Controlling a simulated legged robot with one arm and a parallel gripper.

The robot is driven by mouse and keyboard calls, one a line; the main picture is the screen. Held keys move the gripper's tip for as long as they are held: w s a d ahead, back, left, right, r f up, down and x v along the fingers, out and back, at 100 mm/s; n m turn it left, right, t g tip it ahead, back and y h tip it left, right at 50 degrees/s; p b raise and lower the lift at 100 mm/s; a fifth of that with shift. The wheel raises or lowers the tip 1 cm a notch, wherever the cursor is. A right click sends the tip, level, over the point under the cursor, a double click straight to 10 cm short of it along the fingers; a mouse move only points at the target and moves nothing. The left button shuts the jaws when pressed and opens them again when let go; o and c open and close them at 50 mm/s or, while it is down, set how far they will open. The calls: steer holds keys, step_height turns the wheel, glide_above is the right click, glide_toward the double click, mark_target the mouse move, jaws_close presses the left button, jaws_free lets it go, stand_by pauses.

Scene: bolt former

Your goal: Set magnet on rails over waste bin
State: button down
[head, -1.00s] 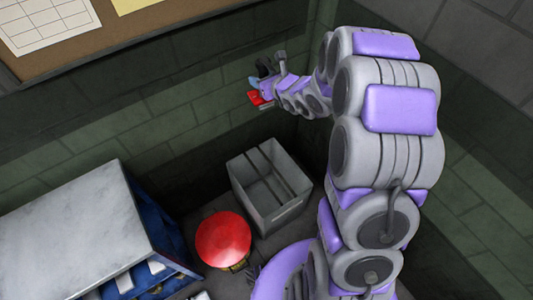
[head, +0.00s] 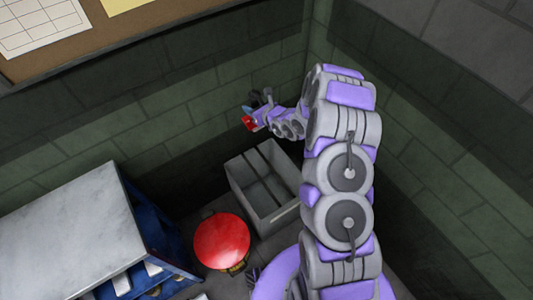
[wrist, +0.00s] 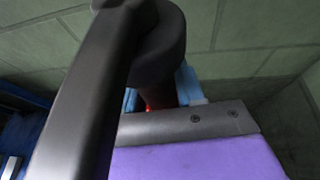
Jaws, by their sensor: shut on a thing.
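My gripper (head: 256,117) is shut on the red magnet (head: 249,123). It holds the magnet in the air above and behind the waste bin, near the back wall. In the wrist view my gripper's dark parts cover most of the magnet, and only a small bit of red shows. The grey waste bin (head: 235,180) stands on the floor in the corner, open at the top. Two rails (head: 266,172) run across its opening. The magnet is apart from the bin and the rails.
A red round-topped stool (head: 222,241) stands just in front of the bin, to the left. A metal-topped bench (head: 62,225) with a blue frame is at the left. Brick walls close in behind and to the right. A notice board (head: 90,45) hangs at upper left.

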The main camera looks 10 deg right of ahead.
steer(key=f, duration=0.3)
steer(key=a+f, duration=0.1)
steer(key=f, duration=0.5)
steer(key=shift+s+a+f, duration=0.2)
steer(key=shift+s+f, duration=0.05)
steer(key=shift+s, duration=0.1)
steer(key=s+d+f+b, duration=0.2)
steer(key=f, duration=1)
steer(key=s+d+f+b, duration=0.2)
steer(key=s+f+b, duration=0.1)
steer(key=f, duration=1)
steer(key=shift+d+f+n+b, duration=0.15)
steer(key=shift+f+n+b, duration=0.05)
steer(key=shift+n+b, duration=0.1)
